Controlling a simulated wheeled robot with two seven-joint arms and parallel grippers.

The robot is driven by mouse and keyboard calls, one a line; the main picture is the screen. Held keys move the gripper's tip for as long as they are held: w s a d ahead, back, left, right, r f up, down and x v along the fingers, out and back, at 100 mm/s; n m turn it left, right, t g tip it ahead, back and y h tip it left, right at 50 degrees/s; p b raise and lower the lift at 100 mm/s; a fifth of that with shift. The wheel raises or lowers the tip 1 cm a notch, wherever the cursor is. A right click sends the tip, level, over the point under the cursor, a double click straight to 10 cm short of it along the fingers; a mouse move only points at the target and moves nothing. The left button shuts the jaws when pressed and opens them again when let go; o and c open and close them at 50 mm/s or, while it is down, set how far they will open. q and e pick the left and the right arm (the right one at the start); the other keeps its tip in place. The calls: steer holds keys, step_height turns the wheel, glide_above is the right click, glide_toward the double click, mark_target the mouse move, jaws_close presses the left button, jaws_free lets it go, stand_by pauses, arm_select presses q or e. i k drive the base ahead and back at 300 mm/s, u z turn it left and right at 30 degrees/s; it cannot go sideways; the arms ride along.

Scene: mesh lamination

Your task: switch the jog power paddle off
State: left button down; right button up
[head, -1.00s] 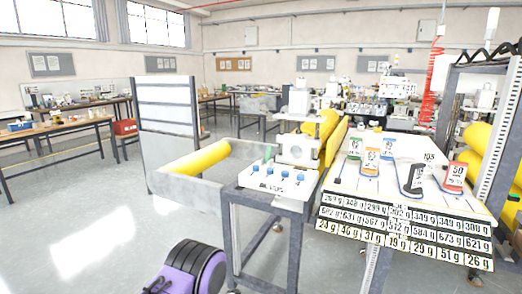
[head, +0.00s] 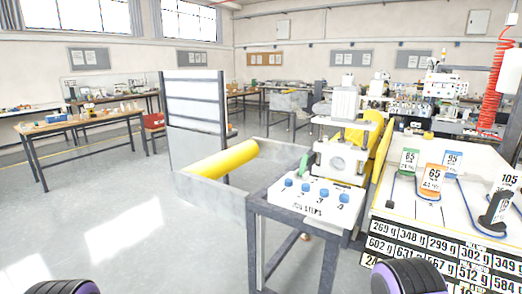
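A white box marked "JOG STEPS" (head: 307,202) stands on a grey metal stand, with a row of blue buttons numbered 1 to 4 on it. A small green upright piece (head: 303,163) rises behind the buttons, beside the white laminating machine (head: 343,152). It may be the jog power paddle, but its label and its on or off position are too small to tell. Rounded black and purple parts of my two arms show at the bottom left and bottom right edges. Neither of my grippers' fingers is in view, and nothing of mine touches the box.
A white table (head: 465,208) with weight labels and numbered hand tools stands at the right. A grey-walled bin with a yellow roll (head: 224,160) is left of the stand. Open floor (head: 140,225) lies at the left and front.

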mark_target(302, 166)
steer(key=i, duration=1.1)
steer(key=z, duration=0.8)
